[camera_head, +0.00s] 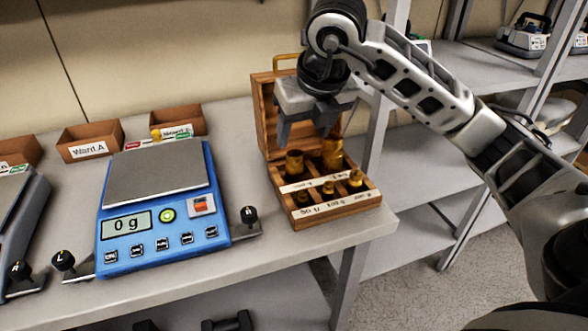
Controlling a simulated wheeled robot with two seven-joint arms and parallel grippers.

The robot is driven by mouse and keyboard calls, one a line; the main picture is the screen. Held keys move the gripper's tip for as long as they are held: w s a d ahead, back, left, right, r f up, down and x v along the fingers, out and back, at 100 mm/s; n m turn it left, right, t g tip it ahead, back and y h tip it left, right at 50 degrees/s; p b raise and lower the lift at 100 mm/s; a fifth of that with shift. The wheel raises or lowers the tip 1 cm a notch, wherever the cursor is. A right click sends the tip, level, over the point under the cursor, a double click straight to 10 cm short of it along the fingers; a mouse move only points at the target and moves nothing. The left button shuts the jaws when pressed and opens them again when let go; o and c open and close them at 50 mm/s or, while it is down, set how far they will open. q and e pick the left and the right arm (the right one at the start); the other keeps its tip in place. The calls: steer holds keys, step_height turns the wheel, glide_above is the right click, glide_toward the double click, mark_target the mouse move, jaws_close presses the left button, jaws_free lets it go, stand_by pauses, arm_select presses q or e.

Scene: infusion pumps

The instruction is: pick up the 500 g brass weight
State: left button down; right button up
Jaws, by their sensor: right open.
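An open wooden box (325,210) holds several brass weights in two rows. A mid-sized brass weight (294,163) stands back left, and a bigger brass weight (332,154) stands back right. Smaller ones stand in the front row. The back label is too small to read surely, so I cannot confirm which is 500 g; the back-left one may be it. My right gripper (305,131) is open and empty, pointing down above the back row, its left finger over the back-left weight. It hides part of the lid and of the bigger weight. My left gripper is out of view.
A blue scale (160,225) reading 0 g, with an empty grey pan (155,175), stands left of the box. Wooden bins (90,140) line the wall. The box's raised lid (264,115) stands behind the gripper. The table's right edge lies close to the box.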

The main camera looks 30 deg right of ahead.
mark_target(295, 153)
steer(key=x, duration=0.4)
steer(key=shift+w+x, duration=0.15)
steer(key=shift+x, duration=1.25)
steer(key=shift+w+x, duration=0.15)
steer(key=shift+x, duration=1.2)
steer(key=shift+r, duration=0.1)
steer(key=shift+d, duration=0.1)
jaws_close()
